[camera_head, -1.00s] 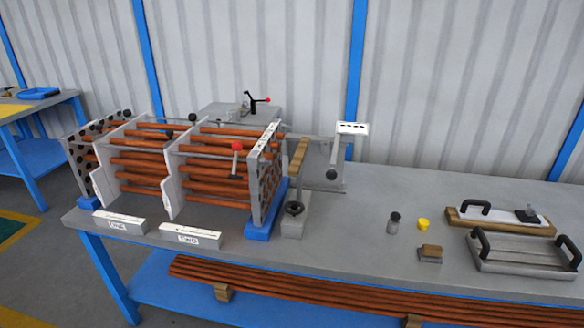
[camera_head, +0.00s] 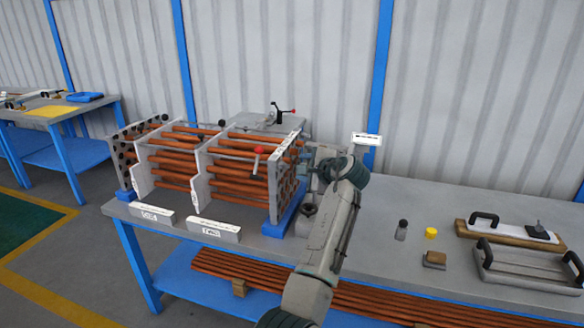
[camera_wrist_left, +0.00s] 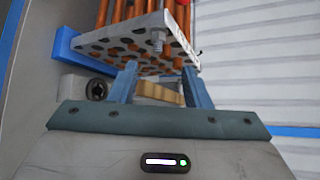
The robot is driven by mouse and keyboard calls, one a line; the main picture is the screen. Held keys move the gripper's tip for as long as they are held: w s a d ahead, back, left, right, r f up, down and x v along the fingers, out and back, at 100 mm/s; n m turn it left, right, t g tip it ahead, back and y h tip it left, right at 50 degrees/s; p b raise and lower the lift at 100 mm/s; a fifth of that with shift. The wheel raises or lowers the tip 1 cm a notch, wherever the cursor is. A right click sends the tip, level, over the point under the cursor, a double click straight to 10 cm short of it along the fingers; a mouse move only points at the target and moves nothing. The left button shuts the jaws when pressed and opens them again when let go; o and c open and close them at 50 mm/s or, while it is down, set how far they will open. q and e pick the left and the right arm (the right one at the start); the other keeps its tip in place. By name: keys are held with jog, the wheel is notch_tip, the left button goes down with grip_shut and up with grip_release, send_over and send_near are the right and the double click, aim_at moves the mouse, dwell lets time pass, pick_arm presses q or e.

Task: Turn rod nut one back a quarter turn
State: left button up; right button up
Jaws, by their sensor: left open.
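The flanged shell shows in the head view as a row of copper tubes (camera_head: 240,168) between grey plates, ending in a perforated end plate (camera_head: 284,185). In the left wrist view the perforated plate (camera_wrist_left: 118,50) is seen close up, with a threaded rod and nut (camera_wrist_left: 157,42) standing out from it. I cannot tell which numbered nut this is. My left gripper (camera_wrist_left: 160,68) is open, its two blue fingers on either side of and short of the nut, apart from it. In the head view my left arm hides most of that gripper (camera_head: 304,152).
A wooden piece (camera_wrist_left: 160,93) shows behind the fingers. Two labelled white blocks (camera_head: 213,230) lie in front of the shell.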

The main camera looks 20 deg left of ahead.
aim_at(282, 165)
pick_arm(q)
jog(key=p+x, duration=0.2)
jog(key=x, duration=0.8)
jog(key=shift+w+a+f, duration=0.2)
jog(key=shift+a+f, duration=0.05)
jog(key=shift+f, duration=0.1)
pick_arm(e)
jog(key=shift+s+d+r, duration=0.1)
jog(key=shift+s+r, duration=0.2)
jog(key=shift+r, duration=0.2)
jog(key=shift+s+r, duration=0.25)
jog(key=shift+r, duration=0.2)
pick_arm(q)
grip_shut()
pick_arm(e)
jog(key=shift+w, duration=0.2)
